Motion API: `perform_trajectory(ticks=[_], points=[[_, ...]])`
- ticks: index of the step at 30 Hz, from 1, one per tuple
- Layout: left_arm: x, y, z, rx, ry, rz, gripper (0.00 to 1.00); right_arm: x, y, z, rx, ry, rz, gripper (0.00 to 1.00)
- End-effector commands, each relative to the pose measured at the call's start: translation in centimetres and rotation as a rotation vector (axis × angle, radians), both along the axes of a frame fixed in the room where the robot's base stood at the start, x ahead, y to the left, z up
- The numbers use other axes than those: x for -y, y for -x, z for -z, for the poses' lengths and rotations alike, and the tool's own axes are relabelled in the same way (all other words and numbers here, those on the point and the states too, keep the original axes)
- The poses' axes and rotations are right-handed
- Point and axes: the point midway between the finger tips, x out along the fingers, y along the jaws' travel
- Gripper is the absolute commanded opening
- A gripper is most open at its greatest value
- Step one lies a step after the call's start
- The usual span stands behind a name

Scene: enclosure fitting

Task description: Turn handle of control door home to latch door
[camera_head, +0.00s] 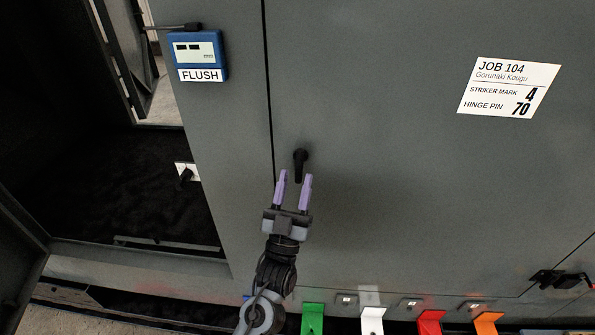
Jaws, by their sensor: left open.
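The control door (400,200) is a large grey panel, its left edge lying along a dark vertical seam. Its black handle (300,160) sits just right of that seam and points downward in the picture. My left gripper (294,175) reaches up from the bottom of the view with its two purple fingers open. The fingertips are at the lower end of the handle, one on either side of it in the picture. Whether they touch it, I cannot tell. My right gripper is not in view.
A blue gauge (196,52) labelled FLUSH is on the grey frame left of the seam. A job card (509,87) is on the door. An open dark compartment (130,185) lies at left. Green (313,318), white (372,319), red (430,321) and orange (488,322) tabs line the bottom.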

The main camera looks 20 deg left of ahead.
Motion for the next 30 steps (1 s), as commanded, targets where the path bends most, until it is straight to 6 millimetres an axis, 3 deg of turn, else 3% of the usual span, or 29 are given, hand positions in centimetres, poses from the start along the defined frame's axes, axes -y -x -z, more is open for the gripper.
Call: perform_trajectory(ticks=[3,12,24,26,30], points=[[0.1,1.6,1.8,-0.003,0.0,0.0,0.44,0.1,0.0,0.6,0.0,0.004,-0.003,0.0],[0.4,4.3,4.3,-0.001,0.0,0.0,0.44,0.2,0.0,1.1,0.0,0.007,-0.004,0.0],[0.5,4.8,4.7,0.0,0.001,-0.001,0.44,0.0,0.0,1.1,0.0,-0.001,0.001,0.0],[0.5,4.8,4.7,0.0,0.001,-0.001,0.38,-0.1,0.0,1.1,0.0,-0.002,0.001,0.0],[0.2,4.4,5.2,-0.035,-0.023,-0.035,0.37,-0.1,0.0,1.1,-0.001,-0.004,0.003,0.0]])
